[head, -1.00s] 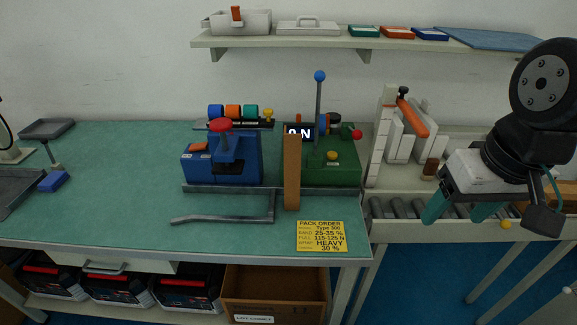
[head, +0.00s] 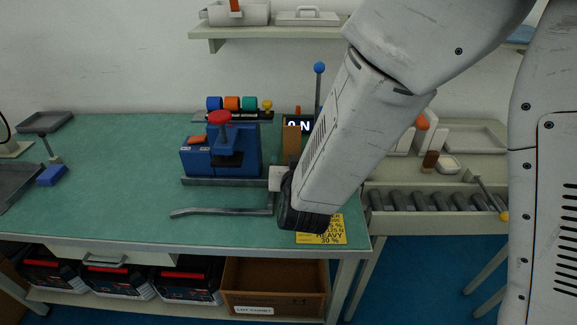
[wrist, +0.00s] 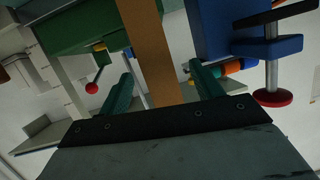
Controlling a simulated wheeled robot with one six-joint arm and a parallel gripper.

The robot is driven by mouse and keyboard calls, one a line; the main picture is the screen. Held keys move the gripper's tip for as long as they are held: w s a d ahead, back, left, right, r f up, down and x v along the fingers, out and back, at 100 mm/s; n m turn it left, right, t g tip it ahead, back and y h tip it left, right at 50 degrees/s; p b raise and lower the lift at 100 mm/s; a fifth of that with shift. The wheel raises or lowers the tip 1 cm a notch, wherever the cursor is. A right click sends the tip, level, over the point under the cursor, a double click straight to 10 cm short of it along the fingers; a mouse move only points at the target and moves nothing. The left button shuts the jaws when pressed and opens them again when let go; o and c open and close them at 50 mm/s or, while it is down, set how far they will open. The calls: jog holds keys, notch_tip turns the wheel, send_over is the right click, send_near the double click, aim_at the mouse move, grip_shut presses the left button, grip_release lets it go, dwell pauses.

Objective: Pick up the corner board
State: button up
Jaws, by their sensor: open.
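The corner board is a tall, narrow brown strip standing upright at the front of the green machine; its upper part (head: 291,138) shows in the head view, with the lower part hidden by my arm. In the wrist view the board (wrist: 148,40) runs down between the two teal fingers of my gripper (wrist: 161,70). The fingers are apart, with visible gaps on both sides of the board. Whether either finger touches it cannot be told. In the head view my gripper is mostly hidden behind my arm.
A blue machine with a red knob (head: 219,117) stands left of the board. The green machine (wrist: 75,22) is close on the other side. A grey bent bar (head: 222,211) lies in front. A yellow order card (head: 335,237) is partly covered.

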aim_at(292, 147)
jog(key=t+h, duration=0.1)
jog(key=s+r+t, duration=0.1)
jog(key=t, duration=0.1)
jog(key=shift+r+h, duration=0.15)
jog(key=shift+h, duration=0.25)
jog(key=shift+w+r, duration=0.1)
jog(key=shift+w, duration=0.15)
jog(key=w, duration=0.7)
jog(key=shift+w+d, duration=0.15)
jog(key=shift+w, duration=0.05)
jog(key=c, duration=1.3)
